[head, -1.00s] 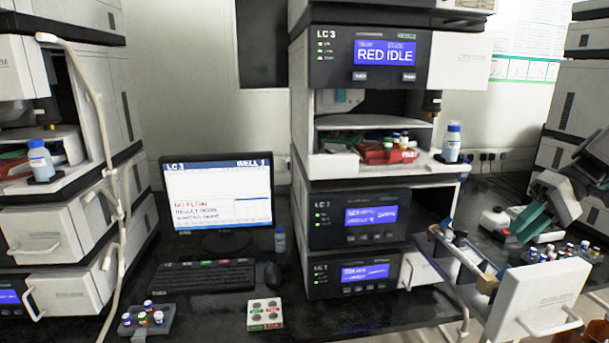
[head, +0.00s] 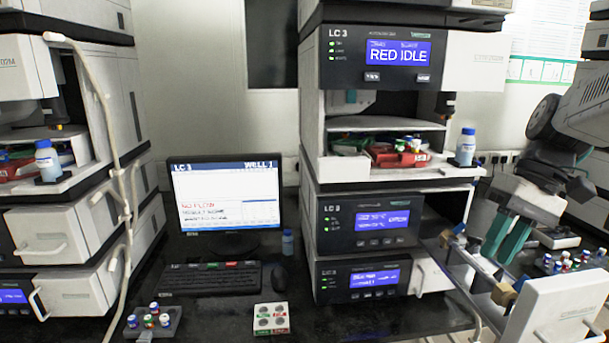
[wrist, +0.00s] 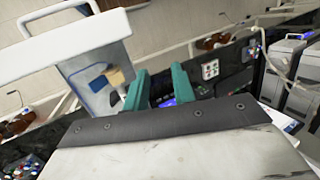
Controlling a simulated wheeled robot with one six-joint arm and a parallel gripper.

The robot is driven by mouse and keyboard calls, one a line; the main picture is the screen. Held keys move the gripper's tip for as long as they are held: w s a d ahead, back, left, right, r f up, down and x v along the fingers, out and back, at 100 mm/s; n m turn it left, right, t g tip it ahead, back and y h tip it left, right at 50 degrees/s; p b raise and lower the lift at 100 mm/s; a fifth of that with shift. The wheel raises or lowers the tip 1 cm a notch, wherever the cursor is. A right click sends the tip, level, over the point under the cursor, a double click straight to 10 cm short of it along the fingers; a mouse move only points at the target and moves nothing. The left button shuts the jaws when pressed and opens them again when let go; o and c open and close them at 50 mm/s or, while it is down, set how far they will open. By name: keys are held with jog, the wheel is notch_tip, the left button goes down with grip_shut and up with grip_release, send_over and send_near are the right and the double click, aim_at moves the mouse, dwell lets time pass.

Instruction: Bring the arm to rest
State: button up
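My gripper (head: 502,250) hangs at the right of the head view, above the pulled-out drawer with a white front (head: 556,312). Its two teal fingers stand apart with a gap between them. In the wrist view the gripper (wrist: 160,86) also shows a clear gap, with nothing held between the fingers. The drawer's white front shows at the upper left of that view. A small tan block (head: 503,294) on the drawer rail lies below the fingers and apart from them in the head view.
The LC 3 stack (head: 375,130) stands left of my arm, with a blue-capped bottle (head: 465,150) on its ledge. Several vials (head: 572,262) stand behind the drawer front. A monitor (head: 225,203), keyboard (head: 210,280) and white vial block (head: 271,318) occupy the bench.

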jog(key=s+a+f+t+h, duration=0.3)
jog(key=s+a, duration=0.5)
jog(key=s, duration=0.5)
jog(key=shift+f+h, duration=0.55)
jog(key=shift+h, duration=0.35)
jog(key=shift+a, duration=0.15)
